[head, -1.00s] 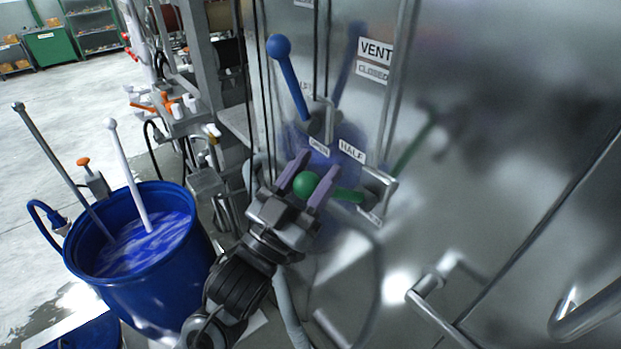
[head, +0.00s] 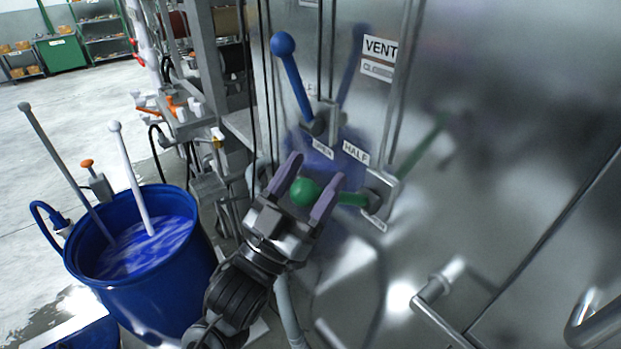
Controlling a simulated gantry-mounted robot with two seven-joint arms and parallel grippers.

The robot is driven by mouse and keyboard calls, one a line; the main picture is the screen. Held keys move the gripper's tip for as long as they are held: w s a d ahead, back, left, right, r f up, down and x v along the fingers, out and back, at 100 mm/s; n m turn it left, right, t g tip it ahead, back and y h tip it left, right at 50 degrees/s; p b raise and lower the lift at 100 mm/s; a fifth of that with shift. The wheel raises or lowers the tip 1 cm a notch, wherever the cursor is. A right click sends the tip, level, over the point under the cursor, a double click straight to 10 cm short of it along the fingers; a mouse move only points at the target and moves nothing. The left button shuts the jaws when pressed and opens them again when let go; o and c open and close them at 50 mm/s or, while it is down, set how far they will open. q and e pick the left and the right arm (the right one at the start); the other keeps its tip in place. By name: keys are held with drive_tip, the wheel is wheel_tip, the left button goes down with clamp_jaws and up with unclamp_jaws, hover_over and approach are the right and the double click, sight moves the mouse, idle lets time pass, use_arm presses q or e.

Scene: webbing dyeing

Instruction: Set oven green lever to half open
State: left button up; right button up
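The green lever (head: 350,198) sticks out to the left from its bracket on the steel oven front, ending in a round green knob (head: 304,192). It lies roughly level in the picture, below the HALF label (head: 355,152). My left gripper (head: 308,186) has its two purple fingers on either side of the knob. The fingers are spread, with a gap visible beside the knob, so it looks open. I cannot tell whether a finger touches the knob. My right gripper does not show.
A blue lever (head: 292,75) stands upright just above, beside the VENT label (head: 380,48). A blue barrel (head: 145,290) of blue liquid with rods in it stands at the left. A door handle (head: 440,285) juts out at the lower right.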

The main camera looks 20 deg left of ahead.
use_arm(q)
drive_tip(key=b+v, duration=0.2)
drive_tip(key=v, duration=0.9)
idle(0.5)
